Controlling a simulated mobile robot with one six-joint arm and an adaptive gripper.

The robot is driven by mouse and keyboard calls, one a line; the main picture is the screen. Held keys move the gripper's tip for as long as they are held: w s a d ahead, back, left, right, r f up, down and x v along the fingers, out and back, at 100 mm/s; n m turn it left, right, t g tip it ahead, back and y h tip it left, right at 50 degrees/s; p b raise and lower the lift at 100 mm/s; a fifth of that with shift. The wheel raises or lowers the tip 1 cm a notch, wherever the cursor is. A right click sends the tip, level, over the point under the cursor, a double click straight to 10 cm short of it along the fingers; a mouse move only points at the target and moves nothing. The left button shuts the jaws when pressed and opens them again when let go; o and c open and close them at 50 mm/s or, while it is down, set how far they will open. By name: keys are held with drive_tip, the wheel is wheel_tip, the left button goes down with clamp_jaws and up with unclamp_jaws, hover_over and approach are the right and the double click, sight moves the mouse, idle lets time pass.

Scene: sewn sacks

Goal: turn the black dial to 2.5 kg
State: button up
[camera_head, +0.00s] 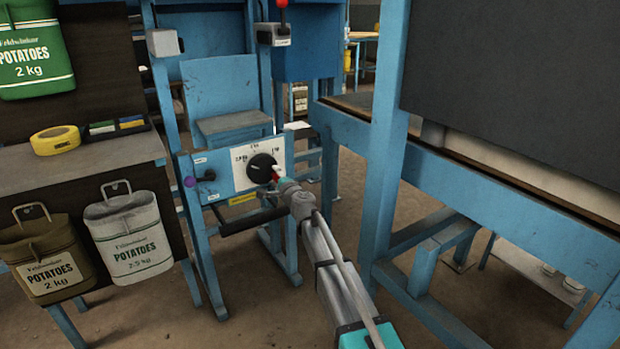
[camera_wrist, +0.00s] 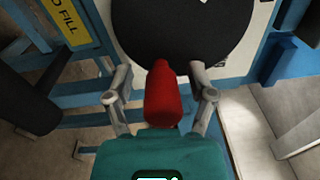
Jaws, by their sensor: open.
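The black dial (camera_head: 261,167) sits on a white plate (camera_head: 241,176) on a blue machine frame. Small labels stand around it; the left one looks like 2.5 kg, the others are too small to read surely.
A yellow label (camera_head: 242,198) and a black bar (camera_head: 252,220) are below the dial. A purple knob (camera_head: 190,182) is left of it. Potato sacks (camera_head: 130,237) hang on the left stand. A blue bench frame (camera_head: 385,150) stands close on the right of my arm.

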drive_tip(key=shift+f, duration=0.1)
drive_tip(key=shift+s+a+f+m+b, duration=0.15)
drive_tip(key=shift+m, duration=0.65)
drive_tip(key=shift+s+a+f+m+b, duration=0.1)
drive_tip(key=shift+a+f+m+b, duration=0.05)
drive_tip(key=shift+m, duration=0.65)
drive_tip(key=shift+s+a+f+m, duration=0.2)
drive_tip(key=shift+a+m, duration=0.1)
drive_tip(key=shift+m, duration=0.8)
drive_tip(key=shift+s+a+f+m, duration=0.1)
drive_tip(key=shift+s+a+m, duration=0.15)
drive_tip(key=shift+m, duration=0.85)
drive_tip(key=v, duration=1.4)
drive_tip(key=s+d+r+n+g+h+p, duration=0.1)
drive_tip(key=s+d+r+n+g+p, duration=0.3)
drive_tip(key=p, duration=0.9)
drive_tip(key=s+d+r+n+g+h+p, duration=0.1)
drive_tip(key=s+d+r+n+g+p, duration=0.3)
drive_tip(key=r+n+p, duration=0.6)
drive_tip(key=shift+s+d+r+g+p, duration=0.3)
drive_tip(key=shift+s+d+r+p, duration=0.45)
drive_tip(key=shift+s+p, duration=0.7)
drive_tip(key=shift+w+f, duration=0.1)
drive_tip(key=shift+w, duration=0.05)
